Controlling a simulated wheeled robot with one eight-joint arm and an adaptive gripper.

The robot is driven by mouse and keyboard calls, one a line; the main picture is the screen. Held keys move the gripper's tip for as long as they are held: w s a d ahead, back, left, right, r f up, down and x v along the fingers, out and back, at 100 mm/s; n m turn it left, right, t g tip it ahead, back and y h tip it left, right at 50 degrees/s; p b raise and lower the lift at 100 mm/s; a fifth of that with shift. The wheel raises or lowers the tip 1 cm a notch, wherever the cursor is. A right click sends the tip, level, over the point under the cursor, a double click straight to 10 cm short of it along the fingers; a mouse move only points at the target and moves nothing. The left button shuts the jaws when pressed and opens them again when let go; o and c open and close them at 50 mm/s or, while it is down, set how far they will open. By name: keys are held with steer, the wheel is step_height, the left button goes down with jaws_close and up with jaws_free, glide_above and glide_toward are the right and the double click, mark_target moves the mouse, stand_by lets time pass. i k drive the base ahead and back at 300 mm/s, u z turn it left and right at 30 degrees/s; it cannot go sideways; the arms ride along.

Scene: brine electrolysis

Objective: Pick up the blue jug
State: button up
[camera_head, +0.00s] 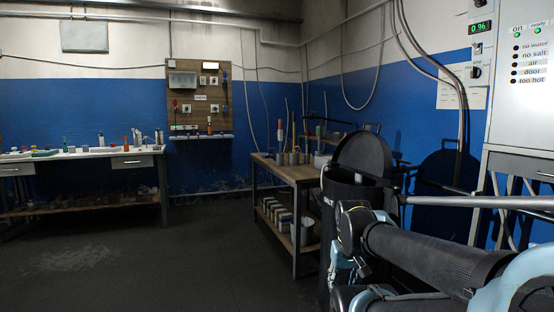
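I cannot make out a blue jug in this view. Light-blue parts at the lower right belong to my arm, which is folded there. The fingers of my gripper do not show. My arm hides part of the floor and whatever stands behind it at the lower right.
A wooden workbench (296,172) with several small items and a lower shelf stands in the middle. A black lidded bin (352,190) is right of it. A long side table (85,154) stands left. A tool board (199,97) hangs between. A status panel (524,70) is at right. The floor (170,255) is clear.

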mark_target(276, 149)
steer(key=u, duration=0.35)
steer(key=i, duration=0.85)
steer(key=u, duration=0.7)
steer(key=i, duration=1.1)
steer(key=u, duration=0.25)
steer(key=i, duration=2.3)
steer(key=z, duration=0.9)
steer(key=i, duration=0.85)
steer(key=z, duration=1.15)
steer(key=i, duration=0.65)
steer(key=z, duration=0.35)
